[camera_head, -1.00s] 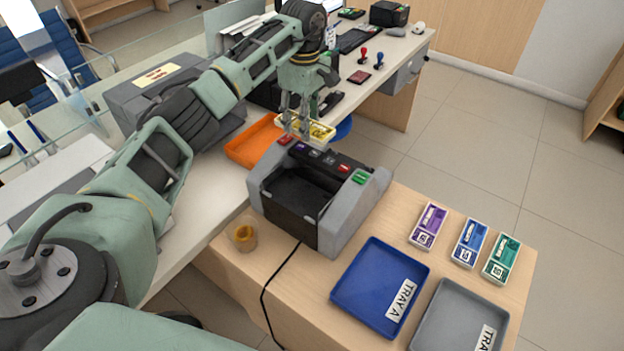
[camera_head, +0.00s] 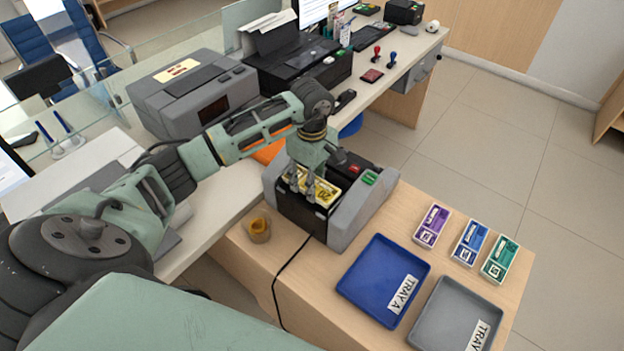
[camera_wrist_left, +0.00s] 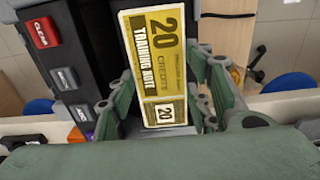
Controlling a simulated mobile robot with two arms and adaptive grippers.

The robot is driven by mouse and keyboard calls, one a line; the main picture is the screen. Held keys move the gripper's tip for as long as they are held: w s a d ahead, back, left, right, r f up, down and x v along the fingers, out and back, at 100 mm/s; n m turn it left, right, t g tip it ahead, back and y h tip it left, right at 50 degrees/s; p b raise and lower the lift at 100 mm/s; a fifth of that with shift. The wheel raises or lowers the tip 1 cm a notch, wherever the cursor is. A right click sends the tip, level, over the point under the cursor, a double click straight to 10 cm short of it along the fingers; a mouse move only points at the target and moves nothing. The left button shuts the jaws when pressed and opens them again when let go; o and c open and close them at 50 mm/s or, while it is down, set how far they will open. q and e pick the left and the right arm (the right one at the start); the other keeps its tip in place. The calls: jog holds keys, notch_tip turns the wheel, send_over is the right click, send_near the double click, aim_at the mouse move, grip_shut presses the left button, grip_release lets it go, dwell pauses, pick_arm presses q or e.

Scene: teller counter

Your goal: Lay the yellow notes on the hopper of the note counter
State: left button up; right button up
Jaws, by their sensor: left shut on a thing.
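The yellow notes (camera_head: 318,190), a bundle marked 20, are held at the hopper of the grey note counter (camera_head: 351,221). They also show in the left wrist view (camera_wrist_left: 158,62), between the fingers. My left gripper (camera_head: 307,192) is shut on the bundle, with its fingers pointing down over the counter's dark hopper (camera_wrist_left: 97,50). I cannot tell whether the notes touch the hopper floor. My left arm hides part of the counter's rear panel. My right gripper is not in view.
Blue Tray A (camera_head: 358,293) and a grey tray (camera_head: 430,325) lie at the front right. Purple (camera_head: 432,225), blue (camera_head: 470,243) and green (camera_head: 499,261) note bundles lie beyond them.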

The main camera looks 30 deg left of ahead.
pick_arm(q)
jog(key=shift+f, duration=0.9)
jog(key=o, duration=0.8)
jog(key=shift+c, duration=0.2)
jog(key=o, duration=0.4)
jog(key=shift+c, duration=0.2)
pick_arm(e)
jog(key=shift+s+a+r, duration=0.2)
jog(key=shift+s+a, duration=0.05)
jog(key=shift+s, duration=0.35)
